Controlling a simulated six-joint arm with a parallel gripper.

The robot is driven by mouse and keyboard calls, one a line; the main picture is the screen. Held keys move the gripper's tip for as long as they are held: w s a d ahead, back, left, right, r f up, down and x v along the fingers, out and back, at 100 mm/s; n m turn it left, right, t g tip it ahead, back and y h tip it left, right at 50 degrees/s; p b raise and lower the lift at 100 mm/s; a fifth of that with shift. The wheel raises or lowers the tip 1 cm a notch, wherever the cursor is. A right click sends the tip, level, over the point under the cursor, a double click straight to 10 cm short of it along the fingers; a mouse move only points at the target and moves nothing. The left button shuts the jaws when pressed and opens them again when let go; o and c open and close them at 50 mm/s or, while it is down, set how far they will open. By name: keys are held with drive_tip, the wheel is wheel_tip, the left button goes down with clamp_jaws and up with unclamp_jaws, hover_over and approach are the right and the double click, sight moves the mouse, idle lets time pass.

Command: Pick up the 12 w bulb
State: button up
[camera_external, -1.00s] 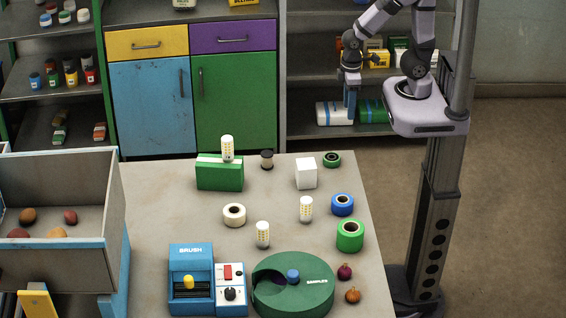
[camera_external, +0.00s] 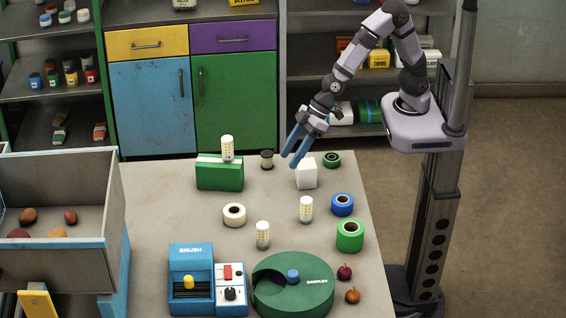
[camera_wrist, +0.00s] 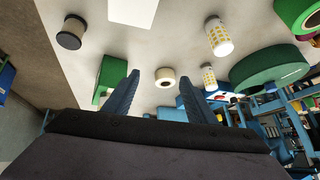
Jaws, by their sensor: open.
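Three white bulbs with yellow-dotted sides show in the external view. One bulb (camera_external: 227,149) stands on a green box (camera_external: 220,174). Another bulb (camera_external: 306,209) stands on the table right of centre, and a third bulb (camera_external: 263,235) stands nearer the front. I cannot read which is 12 w. Two bulbs also show in the wrist view, one at upper right (camera_wrist: 218,37) and one below it (camera_wrist: 209,80). My gripper (camera_external: 291,159) is open and empty above the table's back part, its blue fingers pointing down and left, apart from every bulb.
A white block (camera_external: 306,174) stands near my gripper. A dark-ended spool (camera_external: 267,160), white tape roll (camera_external: 234,215), blue roll (camera_external: 342,205) and green rolls (camera_external: 350,236) are spread around. A brush machine (camera_external: 191,280) and green sampler disc (camera_external: 310,297) fill the front.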

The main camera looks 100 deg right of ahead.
drive_tip(key=w+a+f+t+b, duration=0.3)
drive_tip(key=w+a, duration=0.2)
drive_tip(key=a, duration=0.6)
drive_tip(key=t+b, duration=0.3)
drive_tip(key=b, duration=0.1)
approach(263, 229)
drive_tip(key=w+f, duration=0.1)
drive_tip(key=d+f, duration=0.1)
drive_tip(key=w+f, duration=0.1)
drive_tip(key=shift+w+d, duration=0.25)
drive_tip(key=shift+w, duration=0.1)
drive_tip(key=shift+s+a+f+m+t+h, duration=0.15)
drive_tip(key=shift+s+a+m+t+h, duration=0.15)
drive_tip(key=shift+a+t+h, duration=0.15)
drive_tip(key=shift+p+x, duration=0.5)
drive_tip(key=shift+x, duration=0.95)
drive_tip(key=shift+p+x, duration=0.8)
drive_tip(key=shift+x, duration=1.45)
